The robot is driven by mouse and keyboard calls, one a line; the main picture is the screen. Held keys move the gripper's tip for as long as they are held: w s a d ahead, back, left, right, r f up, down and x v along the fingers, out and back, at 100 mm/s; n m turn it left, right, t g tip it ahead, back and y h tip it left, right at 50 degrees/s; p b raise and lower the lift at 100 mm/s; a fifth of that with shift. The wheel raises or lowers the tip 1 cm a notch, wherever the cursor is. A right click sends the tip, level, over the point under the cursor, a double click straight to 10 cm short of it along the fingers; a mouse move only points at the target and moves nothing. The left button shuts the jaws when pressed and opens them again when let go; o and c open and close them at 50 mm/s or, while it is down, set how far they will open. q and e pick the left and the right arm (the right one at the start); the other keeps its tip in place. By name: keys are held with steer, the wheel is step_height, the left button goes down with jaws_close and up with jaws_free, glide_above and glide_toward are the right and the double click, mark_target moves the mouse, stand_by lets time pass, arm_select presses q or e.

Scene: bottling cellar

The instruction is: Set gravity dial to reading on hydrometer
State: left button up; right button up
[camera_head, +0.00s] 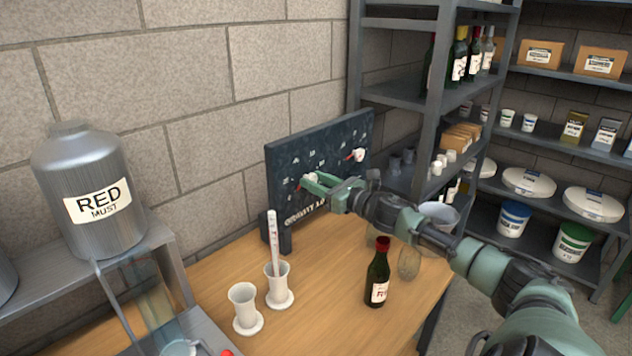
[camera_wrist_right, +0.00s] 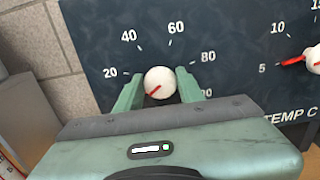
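The dark dial board (camera_head: 332,150) stands at the back of the wooden bench. It carries two white knobs with red pointers. The left knob, the gravity dial (camera_wrist_right: 160,82), has marks 20, 40, 60, 80; its pointer aims down-left, below the 20. My right gripper (camera_wrist_right: 160,88) has a finger on each side of this knob, seemingly touching it. The head view also shows my right gripper (camera_head: 318,185) at the board. The hydrometer (camera_head: 273,235) stands upright in a white cylinder (camera_head: 279,287); its reading is too small to tell. My left gripper is out of view.
The temperature knob (camera_wrist_right: 312,60) is at the board's right. An empty white cylinder (camera_head: 243,307) stands beside the hydrometer's. A dark bottle (camera_head: 377,277) stands on the bench (camera_head: 325,290) under my right arm. A metal must tank (camera_head: 90,190) is at left, shelving (camera_head: 405,90) at right.

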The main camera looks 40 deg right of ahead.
jaws_close()
